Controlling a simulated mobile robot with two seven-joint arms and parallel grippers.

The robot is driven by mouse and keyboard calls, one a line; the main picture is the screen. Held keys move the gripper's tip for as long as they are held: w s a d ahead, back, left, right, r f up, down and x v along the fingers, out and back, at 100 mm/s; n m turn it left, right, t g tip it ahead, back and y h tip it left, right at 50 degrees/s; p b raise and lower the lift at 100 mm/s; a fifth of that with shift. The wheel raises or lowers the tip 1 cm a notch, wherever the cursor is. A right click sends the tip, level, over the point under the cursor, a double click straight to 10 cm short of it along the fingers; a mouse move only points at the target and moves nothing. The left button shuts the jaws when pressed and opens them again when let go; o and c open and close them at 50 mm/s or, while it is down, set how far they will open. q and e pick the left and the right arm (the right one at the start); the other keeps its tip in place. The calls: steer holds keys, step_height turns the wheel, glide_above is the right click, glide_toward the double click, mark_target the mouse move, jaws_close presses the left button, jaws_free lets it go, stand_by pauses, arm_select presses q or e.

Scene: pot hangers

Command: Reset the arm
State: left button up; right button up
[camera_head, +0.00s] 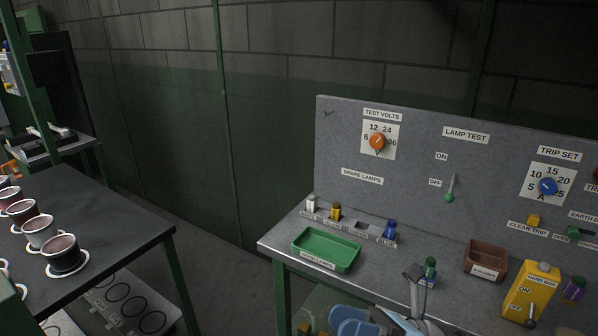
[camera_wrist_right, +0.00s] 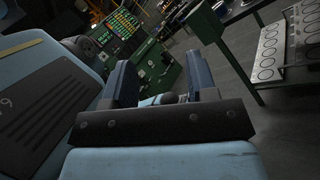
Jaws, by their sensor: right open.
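My right gripper (camera_head: 415,279) shows at the bottom of the head view, in front of the grey bench. Its fingers appear close to a small green lamp (camera_head: 431,267), but I cannot tell the distance between them. In the right wrist view the gripper's two dark fingers (camera_wrist_right: 163,78) stand apart with nothing clearly held between them. Light blue parts of my arm show below it in the head view. My left gripper is not in view.
The bench (camera_head: 376,273) holds a green tray (camera_head: 327,250), a brown tray (camera_head: 485,260), a yellow hand box (camera_head: 530,291) and several lamps. A grey panel (camera_head: 408,152) with knobs stands behind it. A dark table (camera_head: 110,215) with several cups is at left, beyond a floor gap.

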steer(key=w+d+f+m+t+h, duration=0.1)
steer(key=d+f+m+t+h, duration=0.45)
steer(key=m, duration=0.95)
steer(key=w+d+f+m+t+h, duration=0.1)
steer(key=d+f+m+t+h, duration=0.1)
steer(key=f+m+t+h, duration=1.05)
steer(key=s+d+f+m+g, duration=0.4)
steer(key=s+f+m+g, duration=0.45)
steer(key=m, duration=0.55)
arm_select(q)
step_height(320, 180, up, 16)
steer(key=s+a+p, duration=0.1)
steer(key=p, duration=2.1)
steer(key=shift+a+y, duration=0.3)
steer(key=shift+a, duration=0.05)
arm_select(e)
step_height(320, 180, up, 14)
steer(key=s+d, duration=0.1)
steer(key=s, duration=0.1)
steer(key=shift+s+m+g, duration=0.25)
steer(key=shift+m+g, duration=0.1)
steer(key=shift+m, duration=0.1)
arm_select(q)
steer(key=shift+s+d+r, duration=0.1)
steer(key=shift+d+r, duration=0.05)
arm_select(e)
steer(key=shift+r, duration=0.1)
steer(key=shift+c, duration=0.4)
